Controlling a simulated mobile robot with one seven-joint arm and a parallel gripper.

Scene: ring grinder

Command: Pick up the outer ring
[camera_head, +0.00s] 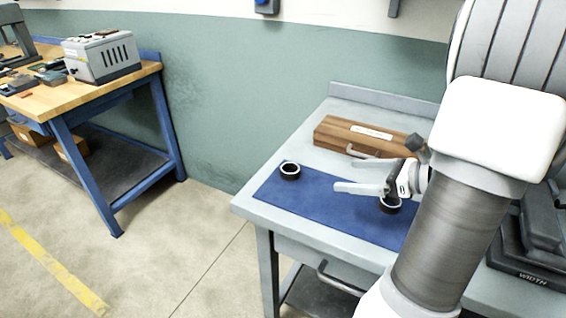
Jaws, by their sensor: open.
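Two dark rings with light rims are on the blue mat (330,204) on the grey workbench. One ring (290,171) sits alone toward the mat's left end. The other ring (390,205) is at the right, just below my gripper and partly hidden by it. I cannot tell from this view which is the outer ring. My gripper (362,188) is open, with its light fingers pointing left over the mat. Nothing shows between the fingers. Whether a finger touches the right ring is unclear.
A wooden box (350,136) with a handle and white label lies behind the mat. A dark device marked WIDTH (530,262) stands at the right. A wood-topped bench (90,88) with a grey machine is at the left. The mat between the rings is clear.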

